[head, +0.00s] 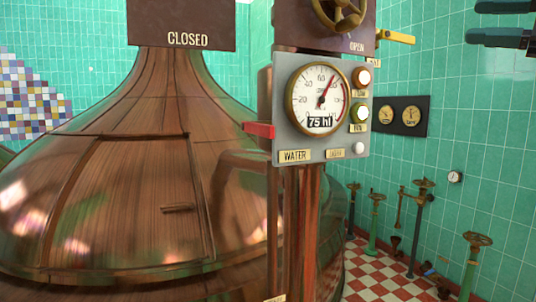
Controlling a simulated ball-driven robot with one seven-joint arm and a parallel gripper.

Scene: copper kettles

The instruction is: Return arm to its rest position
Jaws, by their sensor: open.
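My gripper (503,22) shows at the top right corner, with two dark fingers pointing left and a gap between them. It is open and holds nothing. It is cut off by the right and top edges of the picture, so the rest of my arm is hidden. The fingers appear in front of the green tiled wall (475,110) and touch nothing that I can see.
A large copper kettle (120,180) fills the left. A grey gauge panel (283,140) reading "75 hl" stands on a copper column, with a brass handwheel (338,14) above. Green pedestal valves (470,262) stand at right on the checkered floor (375,285).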

